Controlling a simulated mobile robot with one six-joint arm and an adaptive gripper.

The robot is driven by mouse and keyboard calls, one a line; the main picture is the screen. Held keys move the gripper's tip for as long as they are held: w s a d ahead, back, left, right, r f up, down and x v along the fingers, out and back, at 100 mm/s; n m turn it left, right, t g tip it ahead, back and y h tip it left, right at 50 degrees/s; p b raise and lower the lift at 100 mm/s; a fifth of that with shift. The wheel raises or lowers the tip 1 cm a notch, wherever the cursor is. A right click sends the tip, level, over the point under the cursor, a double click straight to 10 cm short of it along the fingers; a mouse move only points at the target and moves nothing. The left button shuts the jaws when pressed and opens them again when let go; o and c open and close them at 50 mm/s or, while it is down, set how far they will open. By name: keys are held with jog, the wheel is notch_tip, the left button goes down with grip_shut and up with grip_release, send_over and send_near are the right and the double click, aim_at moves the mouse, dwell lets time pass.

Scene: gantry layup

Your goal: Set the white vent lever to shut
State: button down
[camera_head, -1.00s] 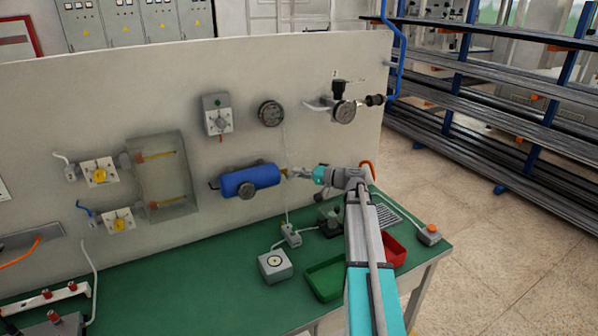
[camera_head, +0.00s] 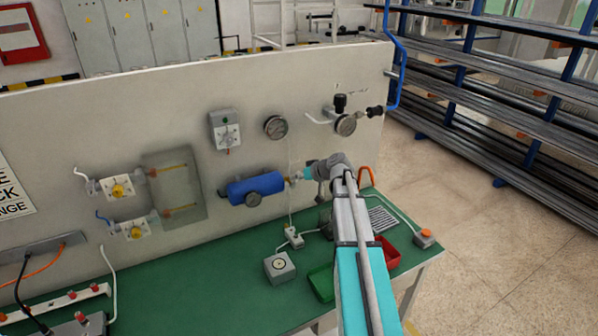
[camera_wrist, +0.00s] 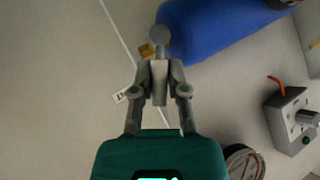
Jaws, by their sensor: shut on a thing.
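The blue tank (camera_head: 256,187) is on the upright panel, and its right end with a small brass fitting (camera_wrist: 147,50) is by my gripper. The vent lever (camera_wrist: 160,85) shows in the wrist view as a pale grey-white bar with a round end beside the fitting. My gripper (camera_wrist: 159,80) is shut on the lever, with a finger on each side of it. In the head view my gripper (camera_head: 297,178) is at the tank's right end, and the lever is too small and covered to make out there.
A gauge (camera_head: 276,127) and a grey switch box (camera_head: 225,130) are above the tank. Another gauge (camera_head: 346,124) with piping is at upper right. The green bench (camera_head: 215,272) below bears a grey box (camera_head: 279,266) and a red bin (camera_head: 388,256).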

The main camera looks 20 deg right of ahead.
jog(key=h+p, duration=0.1)
jog(key=a+n+h, duration=0.1)
jog(key=shift+s+a+r+n+g+h+p, duration=0.15)
jog(key=shift+r+n+g+h+p, duration=0.15)
jog(key=shift+p, duration=0.1)
jog(key=shift+a+f+n+h+p, duration=0.15)
jog(key=shift+a+n+h+p, duration=0.2)
jog(key=shift+h, duration=0.45)
jog(key=shift+d, duration=0.1)
jog(key=c, duration=0.6)
grip_release()
jog(key=shift+c, duration=0.2)
jog(key=shift+d, duration=0.15)
